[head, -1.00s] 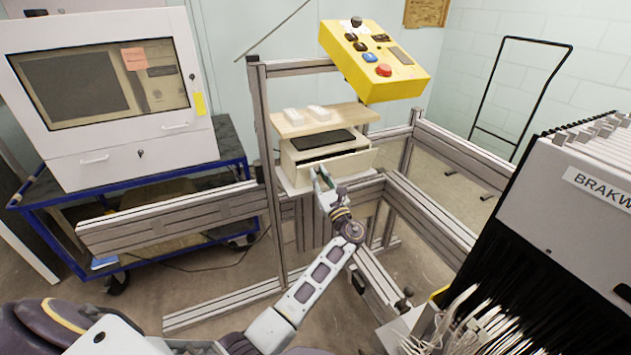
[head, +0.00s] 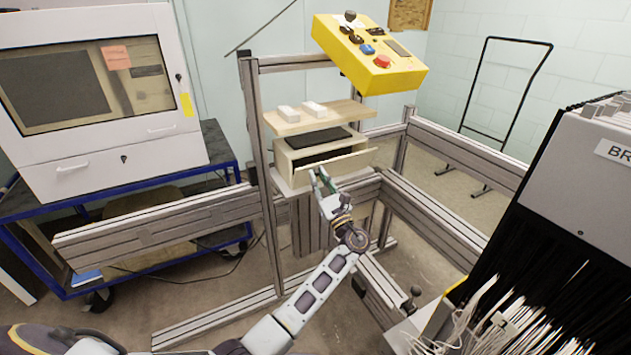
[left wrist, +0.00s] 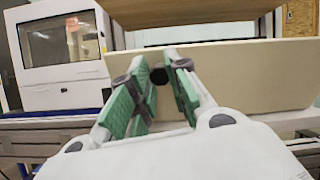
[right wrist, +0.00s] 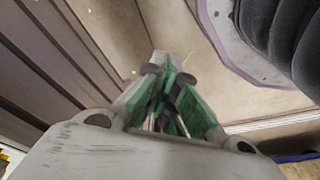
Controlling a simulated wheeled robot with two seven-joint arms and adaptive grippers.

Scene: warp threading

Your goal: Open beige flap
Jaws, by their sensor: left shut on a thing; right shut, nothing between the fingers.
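The beige flap (head: 338,161) is on the front of a small beige box (head: 282,165) under a wooden shelf, in the middle of the head view. It stands away from the box at an angle, with a dark opening behind its upper edge. My left gripper (head: 317,178) is at the flap's front. In the left wrist view the flap (left wrist: 255,82) fills the middle, and my left gripper (left wrist: 161,80) is shut on a small dark knob (left wrist: 158,75) on its face. My right gripper (right wrist: 170,105) is shut and empty, low over the floor, outside the head view.
The wooden shelf (head: 325,117) holds two small white blocks. A yellow control box (head: 370,60) hangs above it. Metal frame rails (head: 455,205) surround the box. A white machine (head: 95,95) on a blue cart is at left; a loom with white threads (head: 560,220) stands at right.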

